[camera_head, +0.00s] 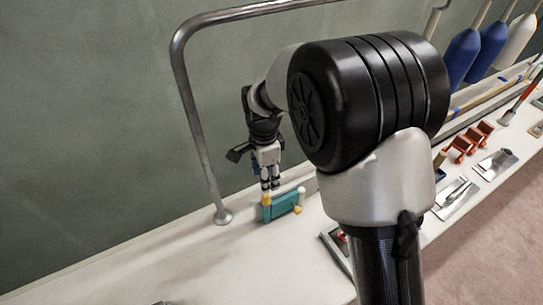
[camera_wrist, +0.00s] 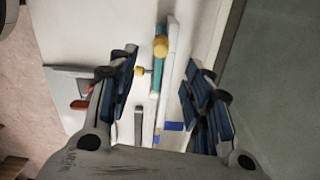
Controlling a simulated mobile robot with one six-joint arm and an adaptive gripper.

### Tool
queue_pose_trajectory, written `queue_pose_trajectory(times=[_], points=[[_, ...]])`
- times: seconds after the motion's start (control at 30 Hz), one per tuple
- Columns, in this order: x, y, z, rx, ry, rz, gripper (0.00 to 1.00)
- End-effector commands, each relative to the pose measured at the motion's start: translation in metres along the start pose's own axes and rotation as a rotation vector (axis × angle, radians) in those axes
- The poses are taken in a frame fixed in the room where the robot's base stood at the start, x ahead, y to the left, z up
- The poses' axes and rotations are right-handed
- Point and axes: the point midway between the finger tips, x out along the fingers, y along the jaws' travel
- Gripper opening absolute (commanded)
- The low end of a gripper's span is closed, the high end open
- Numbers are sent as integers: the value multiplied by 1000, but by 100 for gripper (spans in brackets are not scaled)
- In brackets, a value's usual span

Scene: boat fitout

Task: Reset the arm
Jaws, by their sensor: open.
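My gripper (camera_head: 268,184) points down over the white bench in the head view, just above a teal block-like item (camera_head: 284,206) with yellow and pale ends. In the wrist view my gripper (camera_wrist: 160,66) has its two dark blue-padded fingers spread wide apart. A long teal and white item (camera_wrist: 167,80) with a yellow round end (camera_wrist: 160,46) lies between and below the fingers. No contact with the fingers is visible, and the gripper holds nothing. My arm's large black joint hides part of the bench in the head view.
A metal rail (camera_head: 190,110) rises from the white bench (camera_head: 190,268) left of my gripper. Orange clamp-like pieces (camera_head: 461,146) and flat metal tools (camera_head: 494,165) lie to the right. Blue fenders (camera_head: 462,58) hang at the back right. The bench's left part is mostly clear.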

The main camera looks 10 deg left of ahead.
Motion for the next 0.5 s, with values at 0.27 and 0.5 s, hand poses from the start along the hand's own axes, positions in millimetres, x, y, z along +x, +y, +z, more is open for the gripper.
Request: queue_pose_trajectory(times=[0.27, 0.5], points=[[-7, 2, -3, -9, 0, -7, 46], [-82, 45, -42, -190, 20, -87, 46]])
